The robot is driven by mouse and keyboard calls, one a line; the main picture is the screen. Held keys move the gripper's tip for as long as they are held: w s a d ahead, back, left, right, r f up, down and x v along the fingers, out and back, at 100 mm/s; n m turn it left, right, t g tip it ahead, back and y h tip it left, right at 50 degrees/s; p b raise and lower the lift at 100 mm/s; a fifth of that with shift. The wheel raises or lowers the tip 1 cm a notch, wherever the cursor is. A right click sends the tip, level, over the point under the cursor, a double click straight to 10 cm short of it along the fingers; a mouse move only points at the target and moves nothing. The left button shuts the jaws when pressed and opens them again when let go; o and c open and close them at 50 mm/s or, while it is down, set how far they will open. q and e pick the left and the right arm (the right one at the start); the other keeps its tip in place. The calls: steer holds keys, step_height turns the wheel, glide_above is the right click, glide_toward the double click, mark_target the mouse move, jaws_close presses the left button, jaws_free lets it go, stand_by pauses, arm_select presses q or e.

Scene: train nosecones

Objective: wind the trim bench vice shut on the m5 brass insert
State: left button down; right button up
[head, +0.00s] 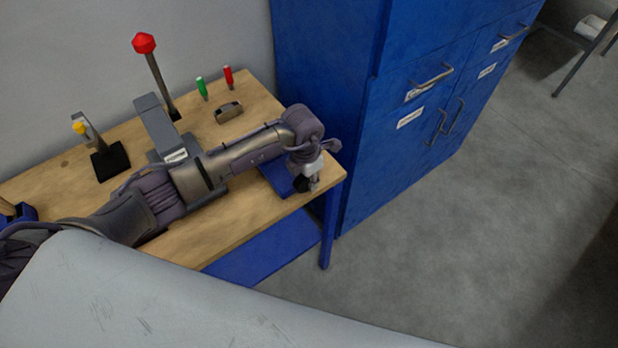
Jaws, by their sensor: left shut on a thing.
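My left arm reaches in from the left, low across the wooden bench. My left gripper (307,184) is at the bench's front right corner, pointing down and shut at the front of the trim bench vice. A blue part of the vice (275,180) shows beside and below my wrist. The gripper seems to be on the vice's handle, but my wrist and fingers cover the handle and most of the vice. The vice's jaws are hidden, and I cannot make out the M5 brass insert. My right gripper is not in view.
On the bench (225,235) stand a grey press (155,125), a lever with a red knob (144,43), and a yellow-knobbed tool on a black base (110,162). Green (202,88) and red (229,77) handles stand behind. A blue cabinet (400,130) adjoins the bench.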

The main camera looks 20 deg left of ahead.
arm_select(q)
steer(key=c, duration=1)
jaws_free()
steer(key=r, duration=1.2)
steer(key=shift+s+a, duration=0.35)
steer(key=shift+f, duration=0.1)
